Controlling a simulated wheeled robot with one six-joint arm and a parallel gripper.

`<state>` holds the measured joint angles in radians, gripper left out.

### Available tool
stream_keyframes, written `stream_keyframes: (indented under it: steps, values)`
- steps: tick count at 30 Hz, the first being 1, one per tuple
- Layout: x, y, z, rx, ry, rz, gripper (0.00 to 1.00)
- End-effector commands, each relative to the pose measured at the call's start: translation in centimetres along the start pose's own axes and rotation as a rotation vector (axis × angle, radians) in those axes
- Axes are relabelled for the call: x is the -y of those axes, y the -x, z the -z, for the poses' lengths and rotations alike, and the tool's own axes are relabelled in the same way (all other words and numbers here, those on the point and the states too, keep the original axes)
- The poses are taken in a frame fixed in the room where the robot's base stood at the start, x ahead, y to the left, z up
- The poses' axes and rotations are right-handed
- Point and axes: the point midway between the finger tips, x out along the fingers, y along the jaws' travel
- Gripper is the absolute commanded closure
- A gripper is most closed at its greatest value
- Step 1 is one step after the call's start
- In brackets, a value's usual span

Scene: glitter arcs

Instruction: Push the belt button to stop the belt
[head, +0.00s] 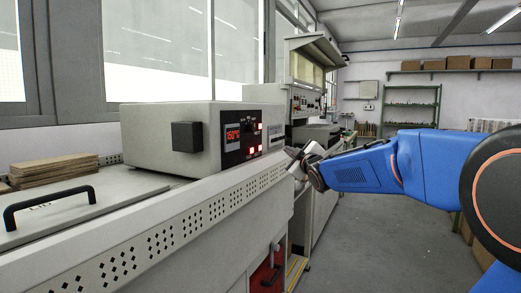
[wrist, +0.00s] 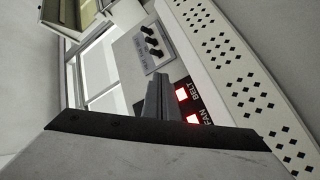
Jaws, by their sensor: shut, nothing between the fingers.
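The belt button is a small red-lit square (wrist: 181,94) beside the word BELT in the wrist view. It seems to be the right one of the lower lit pair (head: 259,149) on the control box in the head view. The red-lit fan button (wrist: 193,119) is next to it. My gripper (wrist: 159,80) is shut and empty, its grey fingers pointing past the left side of the buttons in the wrist view. In the head view my gripper (head: 292,154) is right of the control box face, apart from the buttons. Contact cannot be seen.
The grey control box (head: 165,135) has a red temperature display (head: 232,135) and stands on the long machine with a perforated side panel (head: 190,215). A black-handled lid (head: 60,215) and stacked boards (head: 55,168) are at left. Another machine (head: 305,102) stands behind. Floor (head: 400,240) at right is free.

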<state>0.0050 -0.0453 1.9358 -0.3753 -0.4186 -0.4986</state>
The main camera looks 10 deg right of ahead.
Motion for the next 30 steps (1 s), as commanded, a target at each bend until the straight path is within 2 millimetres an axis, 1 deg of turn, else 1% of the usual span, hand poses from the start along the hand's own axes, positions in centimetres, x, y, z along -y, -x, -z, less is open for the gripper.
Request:
stream_keyframes:
  steps: [18, 24, 30]
  values:
    - [3.5, -4.7, 3.4, -0.001, -0.001, 0.001, 1.00]
    - [4.1, -5.6, 4.1, 0.000, -0.001, 0.001, 1.00]
    - [4.2, -5.8, 4.2, 0.000, 0.000, 0.000, 1.00]
